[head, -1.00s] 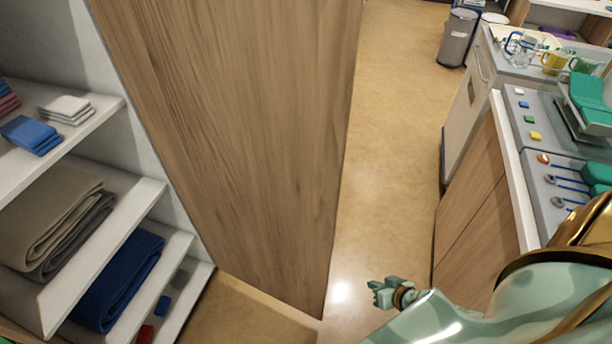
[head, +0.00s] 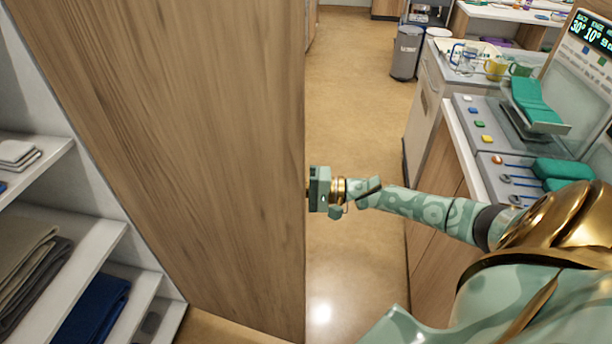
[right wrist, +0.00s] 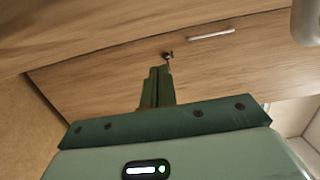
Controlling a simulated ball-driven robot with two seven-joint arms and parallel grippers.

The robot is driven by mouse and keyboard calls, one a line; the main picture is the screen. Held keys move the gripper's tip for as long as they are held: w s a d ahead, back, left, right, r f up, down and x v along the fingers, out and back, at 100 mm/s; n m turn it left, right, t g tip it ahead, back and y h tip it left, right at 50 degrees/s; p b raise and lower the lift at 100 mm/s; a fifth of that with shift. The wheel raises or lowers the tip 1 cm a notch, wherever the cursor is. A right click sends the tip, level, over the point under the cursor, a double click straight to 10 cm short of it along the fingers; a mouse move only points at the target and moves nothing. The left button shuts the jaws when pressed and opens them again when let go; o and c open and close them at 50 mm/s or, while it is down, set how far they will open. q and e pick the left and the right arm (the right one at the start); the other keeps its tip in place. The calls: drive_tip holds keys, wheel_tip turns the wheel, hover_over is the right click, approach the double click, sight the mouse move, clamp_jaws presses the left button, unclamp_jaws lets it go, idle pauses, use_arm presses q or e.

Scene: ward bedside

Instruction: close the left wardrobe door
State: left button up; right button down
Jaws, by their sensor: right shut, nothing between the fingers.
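The wooden wardrobe door (head: 190,150) stands open in the head view, its inner face filling the left half. Its free edge runs down the middle of the picture. My right gripper (head: 312,190) is at that edge, on its right side. Its fingertips are hidden behind the door there, and I cannot tell whether they touch it. In the right wrist view my right gripper (right wrist: 157,78) has its fingers together, empty, pointing toward a wood panel with a pale bar handle (right wrist: 212,35). My left gripper is not in view.
Wardrobe shelves (head: 95,240) with folded textiles are at the left. A counter with a grey panel (head: 480,110) and a drawer cabinet (head: 425,105) line the right side, close to my right arm. A grey bin (head: 406,52) stands farther back. The floor (head: 355,110) between is clear.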

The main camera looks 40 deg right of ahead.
sight(272, 201)
drive_tip(key=shift+s+a+p, duration=0.2)
drive_tip(key=shift+s+a, duration=0.05)
drive_tip(key=shift+a, duration=0.9)
drive_tip(key=shift+s+a+p, duration=0.15)
drive_tip(key=shift+s+a, duration=0.1)
drive_tip(key=shift+a, duration=0.9)
